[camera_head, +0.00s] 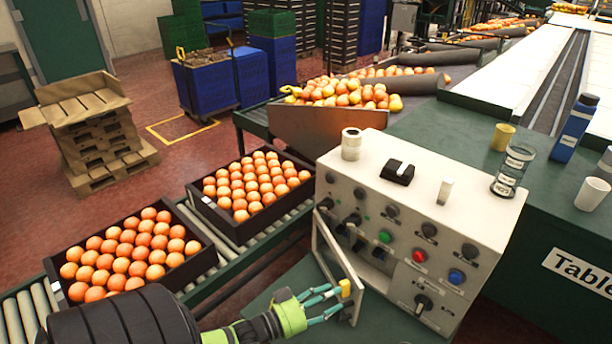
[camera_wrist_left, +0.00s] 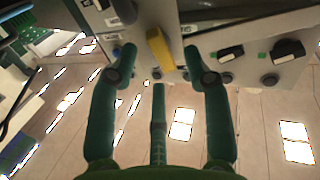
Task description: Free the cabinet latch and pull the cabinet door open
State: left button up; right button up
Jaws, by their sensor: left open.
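The cabinet (camera_head: 424,216) is a pale box with buttons and knobs on its sloping front. Its narrow door (camera_head: 335,256) stands out at an angle from the lower left of that front, with dark switches showing beside it. A yellow latch piece (camera_head: 345,288) is at the door's outer end. My left gripper (camera_head: 334,300) is open, with its green fingers close to the yellow piece. In the left wrist view the yellow piece (camera_wrist_left: 160,48) lies between the spread fingertips; I cannot tell whether they touch it. My right gripper is not in view.
A cup (camera_head: 351,144), a black device (camera_head: 397,172) and a small white item (camera_head: 445,190) stand on the cabinet top. Two orange crates (camera_head: 212,262) (camera_head: 245,232) sit on the roller conveyor (camera_head: 190,216) at left. A green table (camera_head: 545,215) is at right.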

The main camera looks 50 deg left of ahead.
pick_arm(q)
jog(key=v, duration=0.9)
jog(key=shift+r, duration=0.1)
